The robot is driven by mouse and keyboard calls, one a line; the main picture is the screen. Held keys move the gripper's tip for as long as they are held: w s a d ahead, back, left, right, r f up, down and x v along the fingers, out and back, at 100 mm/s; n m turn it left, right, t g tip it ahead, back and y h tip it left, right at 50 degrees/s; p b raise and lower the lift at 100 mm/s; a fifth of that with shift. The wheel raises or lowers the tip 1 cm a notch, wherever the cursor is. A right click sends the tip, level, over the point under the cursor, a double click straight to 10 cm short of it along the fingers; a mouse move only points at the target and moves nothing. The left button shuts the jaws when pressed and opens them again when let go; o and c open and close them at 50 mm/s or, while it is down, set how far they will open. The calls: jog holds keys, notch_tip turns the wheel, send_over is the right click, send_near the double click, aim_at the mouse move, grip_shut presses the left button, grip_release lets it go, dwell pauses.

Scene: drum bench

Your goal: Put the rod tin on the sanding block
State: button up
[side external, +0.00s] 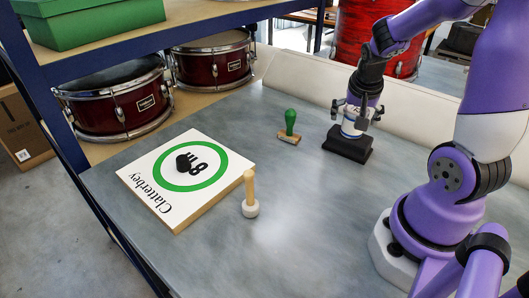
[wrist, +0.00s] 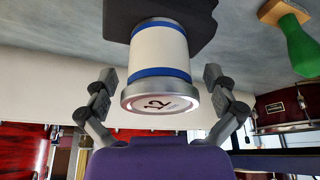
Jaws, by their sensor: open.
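The rod tin (side external: 350,127) is white with blue bands. It stands upright on a dark block (side external: 346,146), which looks like the sanding block, at the back of the bench. In the wrist view the tin (wrist: 158,48) shows a silver lid marked 12, and its other end meets the dark block (wrist: 198,20). My gripper (side external: 356,112) is at the tin's upper part. In the wrist view its two fingers (wrist: 158,78) are spread on either side of the tin, with a visible gap on each side. The tin's underside is hidden.
A green-handled stamp (side external: 289,125) stands left of the block. A wooden-handled beater (side external: 250,195) with a white head is nearer the front. A white board (side external: 154,198) with a green ring bears a small black object (side external: 185,162). The bench middle (side external: 310,205) is clear.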

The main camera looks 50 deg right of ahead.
jog(key=a+v, duration=0.1)
jog(key=v, duration=1.1)
jog(key=a+n+t+y, duration=0.3)
jog(key=a+n+y, duration=0.1)
jog(key=a+n, duration=0.8)
jog(key=a, duration=0.3)
jog(key=shift+f+n+t, duration=0.2)
jog(key=shift+n+t, duration=0.1)
